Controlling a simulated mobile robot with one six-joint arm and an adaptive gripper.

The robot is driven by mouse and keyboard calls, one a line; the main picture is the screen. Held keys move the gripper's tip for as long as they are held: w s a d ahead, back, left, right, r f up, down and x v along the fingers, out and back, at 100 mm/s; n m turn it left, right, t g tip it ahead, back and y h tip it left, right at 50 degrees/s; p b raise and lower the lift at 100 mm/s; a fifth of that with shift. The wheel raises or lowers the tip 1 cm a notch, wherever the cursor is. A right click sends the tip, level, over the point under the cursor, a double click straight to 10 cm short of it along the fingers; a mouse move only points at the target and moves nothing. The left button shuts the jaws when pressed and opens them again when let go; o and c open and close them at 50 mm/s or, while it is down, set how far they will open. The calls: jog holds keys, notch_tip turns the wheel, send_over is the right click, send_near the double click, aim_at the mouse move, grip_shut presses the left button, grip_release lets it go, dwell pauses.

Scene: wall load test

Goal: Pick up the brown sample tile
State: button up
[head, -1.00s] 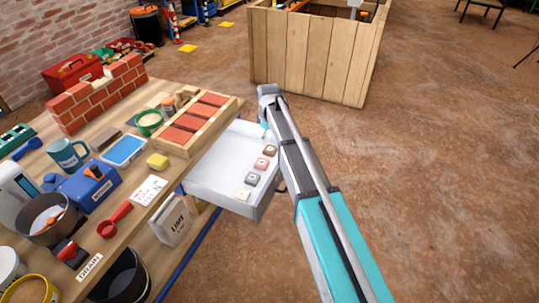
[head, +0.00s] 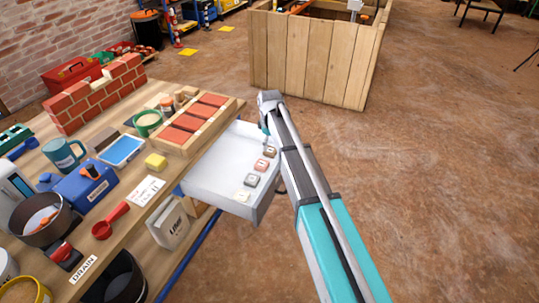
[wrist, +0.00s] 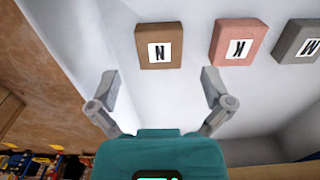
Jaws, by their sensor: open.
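The brown sample tile (wrist: 159,46) lies flat in the white drawer, with a white label marked N on it. In the wrist view it sits just beyond and between my open fingertips, apart from them. In the head view the brown tile (head: 270,152) is the farthest in the row of tiles. My gripper (wrist: 158,85) is open and empty above the drawer. In the head view my arm hides most of the gripper.
A pink tile (wrist: 239,41) marked K is beside the brown one, then a grey tile (wrist: 299,41). A pale tile (head: 243,195) lies nearest in the drawer (head: 213,180). The bench holds a wooden tray of bricks (head: 199,122) beside the drawer. Open floor lies right.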

aim_at(270, 150)
jog(key=shift+d+f+b, duration=0.1)
jog(key=shift+f+b, duration=1.3)
jog(key=shift+f, duration=0.35)
jog(key=c, duration=1.2)
